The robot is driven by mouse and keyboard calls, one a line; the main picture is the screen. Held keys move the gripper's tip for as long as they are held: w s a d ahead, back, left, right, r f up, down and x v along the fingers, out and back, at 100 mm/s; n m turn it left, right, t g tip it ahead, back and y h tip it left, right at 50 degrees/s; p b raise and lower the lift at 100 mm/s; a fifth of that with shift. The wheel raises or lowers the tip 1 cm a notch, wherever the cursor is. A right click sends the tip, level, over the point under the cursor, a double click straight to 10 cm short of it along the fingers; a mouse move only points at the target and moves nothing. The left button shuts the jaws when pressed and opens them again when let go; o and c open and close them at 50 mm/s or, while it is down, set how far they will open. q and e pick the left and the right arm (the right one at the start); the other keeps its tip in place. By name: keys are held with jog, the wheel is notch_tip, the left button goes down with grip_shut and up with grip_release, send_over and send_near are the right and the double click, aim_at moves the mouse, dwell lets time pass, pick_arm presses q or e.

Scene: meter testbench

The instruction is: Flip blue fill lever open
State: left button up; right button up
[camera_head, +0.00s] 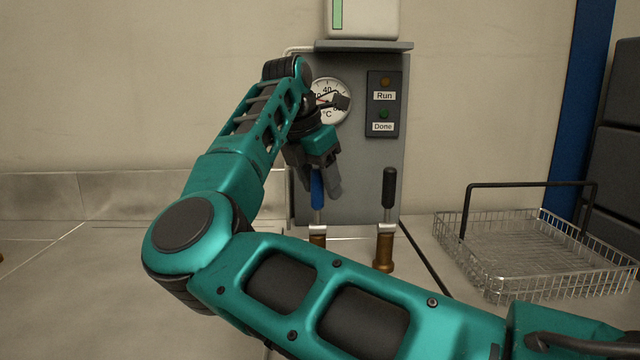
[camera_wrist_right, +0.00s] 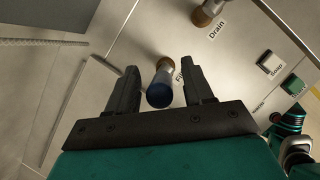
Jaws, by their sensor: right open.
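The blue fill lever (camera_head: 317,191) stands upright on a brass valve (camera_head: 317,237) at the front of the grey test panel (camera_head: 362,150). In the right wrist view the blue handle (camera_wrist_right: 160,94) lies between the two fingers, with a gap visible on each side. The "Fill" label beside it is partly hidden by a finger. My right gripper (camera_head: 318,187) is open around the lever's upper part. It also shows in the right wrist view (camera_wrist_right: 159,80). My left gripper is not in view.
A black-handled lever (camera_head: 389,188) stands upright on another brass valve to the right. The panel carries a dial gauge (camera_head: 330,100) and a Run/Done indicator box (camera_head: 383,104). A wire basket (camera_head: 535,270) stands on the counter at right. My right arm crosses the foreground.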

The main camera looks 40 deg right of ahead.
jog(key=shift+c, duration=0.3)
grip_shut()
dwell(0.4)
